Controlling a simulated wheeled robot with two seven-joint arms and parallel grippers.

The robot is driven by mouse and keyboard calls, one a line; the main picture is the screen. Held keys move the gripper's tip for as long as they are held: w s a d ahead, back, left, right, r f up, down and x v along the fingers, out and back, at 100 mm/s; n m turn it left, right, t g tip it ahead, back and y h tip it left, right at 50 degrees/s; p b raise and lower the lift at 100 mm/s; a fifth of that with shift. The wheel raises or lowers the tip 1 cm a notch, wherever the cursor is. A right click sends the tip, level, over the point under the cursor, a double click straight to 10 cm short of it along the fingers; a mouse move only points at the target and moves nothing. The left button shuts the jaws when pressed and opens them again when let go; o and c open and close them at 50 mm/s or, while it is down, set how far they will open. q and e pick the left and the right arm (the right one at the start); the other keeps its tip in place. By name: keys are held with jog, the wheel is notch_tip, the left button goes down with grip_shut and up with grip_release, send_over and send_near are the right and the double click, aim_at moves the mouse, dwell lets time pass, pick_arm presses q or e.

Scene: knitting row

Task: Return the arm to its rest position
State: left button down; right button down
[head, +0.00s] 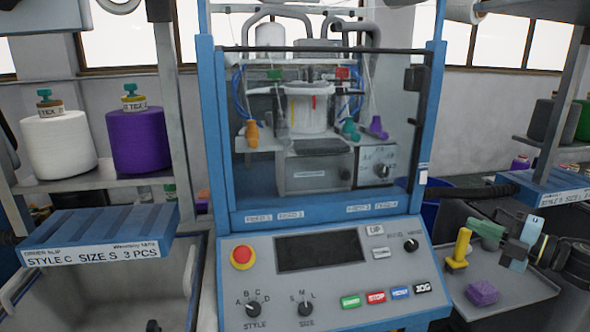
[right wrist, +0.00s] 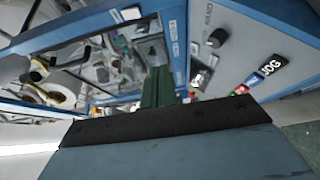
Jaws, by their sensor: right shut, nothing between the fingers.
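My right gripper (head: 476,228) shows at the right of the head view, with its green fingers pointing left. It is shut and empty, above the grey side shelf and to the right of the machine's control panel. In the right wrist view its green fingers (right wrist: 158,88) stand close together, in front of the machine's window and panel. My left gripper and left arm are not in view.
The blue-framed knitting machine's control panel (head: 325,270) stands close in the middle. The grey shelf (head: 520,290) under my right gripper holds a yellow-handled tool (head: 459,248) and a purple block (head: 482,292). At left are a blue tray (head: 97,230), a white cone (head: 55,147) and a purple cone (head: 138,140).

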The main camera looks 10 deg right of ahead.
jog(key=s+a+f+m+g+h, duration=0.1)
jog(key=s+a+f+m+h, duration=0.25)
jog(key=a+f+m, duration=0.55)
jog(key=s+a+f+m+g+h, duration=0.1)
jog(key=s+a+f+m+h, duration=0.35)
jog(key=f, duration=0.65)
jog(key=s+a+f+m+g, duration=0.2)
jog(key=s+a+m+g, duration=0.25)
jog(key=s+a, duration=0.45)
jog(key=s+a+f+m+g, duration=0.2)
jog(key=s+a+m+g, duration=0.2)
jog(key=s+a+g, duration=0.55)
jog(key=s+d+f+t, duration=0.1)
jog(key=s+f, duration=0.1)
jog(key=f, duration=1)
jog(key=s+d+f+t, duration=0.1)
jog(key=f+t, duration=0.1)
jog(key=f, duration=0.9)
jog(key=s+d+f+g+h, duration=0.1)
jog(key=s+d+f, duration=0.2)
jog(key=s+f, duration=1.3)
jog(key=shift+s+f+g, duration=0.3)
jog(key=shift+s+f, duration=0.05)
jog(key=shift+s, duration=0.25)
